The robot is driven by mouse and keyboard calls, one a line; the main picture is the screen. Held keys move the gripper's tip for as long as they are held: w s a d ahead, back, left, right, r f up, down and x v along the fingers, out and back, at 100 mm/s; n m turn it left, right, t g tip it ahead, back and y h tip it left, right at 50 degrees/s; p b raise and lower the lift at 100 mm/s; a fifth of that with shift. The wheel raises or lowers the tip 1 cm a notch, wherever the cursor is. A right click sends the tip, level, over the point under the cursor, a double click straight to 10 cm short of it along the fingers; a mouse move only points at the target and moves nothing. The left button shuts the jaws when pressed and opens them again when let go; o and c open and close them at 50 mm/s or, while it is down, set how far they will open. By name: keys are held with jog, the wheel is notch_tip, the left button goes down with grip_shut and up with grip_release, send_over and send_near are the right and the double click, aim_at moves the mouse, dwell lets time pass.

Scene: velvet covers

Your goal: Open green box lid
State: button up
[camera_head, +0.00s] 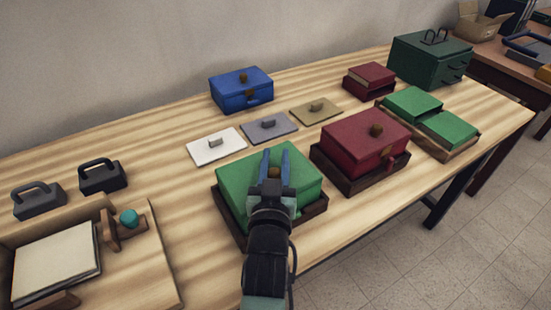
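The green box (238,177) with a green lid sits in a dark wooden tray (317,206) at the front middle of the table. Its lid looks closed. A small brown knob (274,172) shows on the lid. My gripper (275,158) is over this lid, its two blue fingers apart with the knob showing between them. I cannot tell whether the fingers touch the knob or lid. My arm hides the near part of the box.
A red box (360,140) in a dark tray stands close on the right. A blue box (241,90) is farther back. Green-topped pieces (412,104) and a dark green chest (429,62) are at right.

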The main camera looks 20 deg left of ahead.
grip_shut()
dwell(0.8)
jog(key=shift+r, duration=0.1)
